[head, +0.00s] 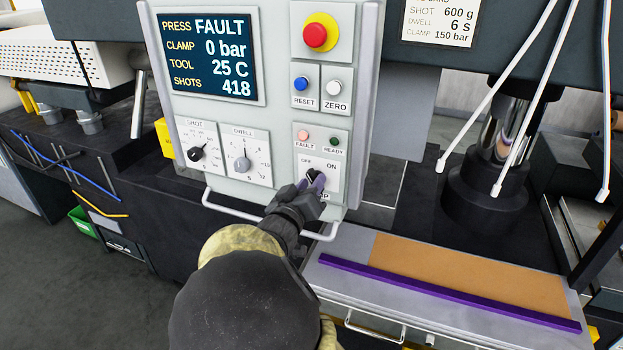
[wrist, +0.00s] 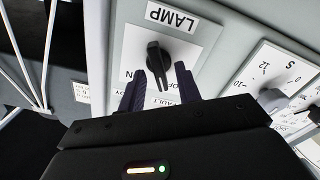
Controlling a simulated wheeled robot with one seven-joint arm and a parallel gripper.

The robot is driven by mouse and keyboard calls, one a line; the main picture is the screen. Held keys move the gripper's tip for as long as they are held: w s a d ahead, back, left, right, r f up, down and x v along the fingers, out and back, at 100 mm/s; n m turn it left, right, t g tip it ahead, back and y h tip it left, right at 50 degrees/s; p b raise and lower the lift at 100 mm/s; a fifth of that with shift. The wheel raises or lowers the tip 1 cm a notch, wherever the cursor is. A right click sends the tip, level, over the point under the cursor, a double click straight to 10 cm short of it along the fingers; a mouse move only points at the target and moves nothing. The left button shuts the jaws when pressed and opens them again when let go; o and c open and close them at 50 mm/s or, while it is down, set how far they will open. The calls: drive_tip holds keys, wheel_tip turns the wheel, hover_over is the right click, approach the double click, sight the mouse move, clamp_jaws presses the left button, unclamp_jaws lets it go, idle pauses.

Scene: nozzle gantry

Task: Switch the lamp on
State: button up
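The lamp switch is a black rotary knob (wrist: 158,58) on a light plate, with a LAMP label (wrist: 170,16) that appears upside down in the wrist view. OFF and ON are printed on the plate; the knob's narrow end appears to point toward the OFF side. In the head view the knob (head: 313,174) is partly hidden by my gripper (head: 315,184). In the wrist view my gripper (wrist: 161,76) is open, its two dark purple fingers on either side of the knob's narrow end. Gaps show between fingers and knob; contact is not visible.
The panel also carries a red emergency button (head: 316,36), a blue RESET button (head: 301,84), a white ZERO button (head: 334,88) and a DWELL dial (head: 242,163). A screen (head: 210,57) reads FAULT. A white rail (head: 262,215) runs below the panel.

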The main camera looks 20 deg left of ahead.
drive_tip(key=shift+w, duration=0.4)
clamp_jaws()
